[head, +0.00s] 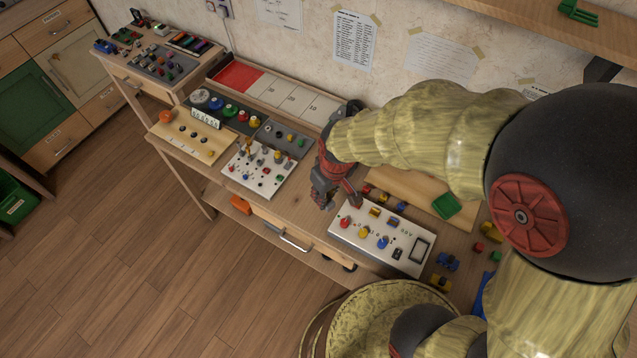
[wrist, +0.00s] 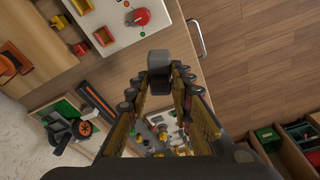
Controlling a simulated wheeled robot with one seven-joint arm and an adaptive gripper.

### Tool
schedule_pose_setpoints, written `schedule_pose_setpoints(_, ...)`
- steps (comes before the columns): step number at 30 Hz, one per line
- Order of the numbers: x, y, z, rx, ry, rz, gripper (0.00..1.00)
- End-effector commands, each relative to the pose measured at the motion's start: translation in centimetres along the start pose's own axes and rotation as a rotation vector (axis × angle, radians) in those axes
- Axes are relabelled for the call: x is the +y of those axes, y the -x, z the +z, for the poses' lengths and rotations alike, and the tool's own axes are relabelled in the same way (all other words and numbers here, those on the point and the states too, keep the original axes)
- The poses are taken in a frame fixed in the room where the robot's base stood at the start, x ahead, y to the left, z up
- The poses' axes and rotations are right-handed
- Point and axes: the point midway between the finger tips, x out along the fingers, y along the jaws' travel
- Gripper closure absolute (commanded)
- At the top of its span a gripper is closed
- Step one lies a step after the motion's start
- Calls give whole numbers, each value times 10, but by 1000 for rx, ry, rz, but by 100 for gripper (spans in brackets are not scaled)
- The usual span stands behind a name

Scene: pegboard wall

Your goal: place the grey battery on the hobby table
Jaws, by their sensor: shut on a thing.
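My gripper (head: 338,198) hangs over the long wooden table (head: 303,212), just left of a white board with colored knobs (head: 375,240). In the wrist view, my gripper (wrist: 168,82) has its fingers closed about a dark grey block at the tips, which looks like the grey battery (wrist: 158,60). Its lower part is hidden between the fingers. I cannot make out the battery in the head view. The held block seems to be above the table; its exact height is unclear. I cannot tell from any label which table is the hobby table.
A white board with small pegs (head: 262,172) lies left of my gripper. A green block (head: 446,206) and several small colored blocks lie to the right. A smaller table with toy cars and markers (head: 118,72) stands at the far left. Bare table shows between the two white boards.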

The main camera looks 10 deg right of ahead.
Motion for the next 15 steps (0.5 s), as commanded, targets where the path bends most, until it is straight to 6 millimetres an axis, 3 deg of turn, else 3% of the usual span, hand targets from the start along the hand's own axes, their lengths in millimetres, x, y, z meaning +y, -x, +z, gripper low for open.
schedule_pose_setpoints(6, 12, -35, -43, -2, 0, 0, 100)
schedule_pose_setpoints(10, 16, -61, -56, -3, -1, -1, 100)
schedule_pose_setpoints(15, 20, -78, -69, -1, -1, 0, 100)
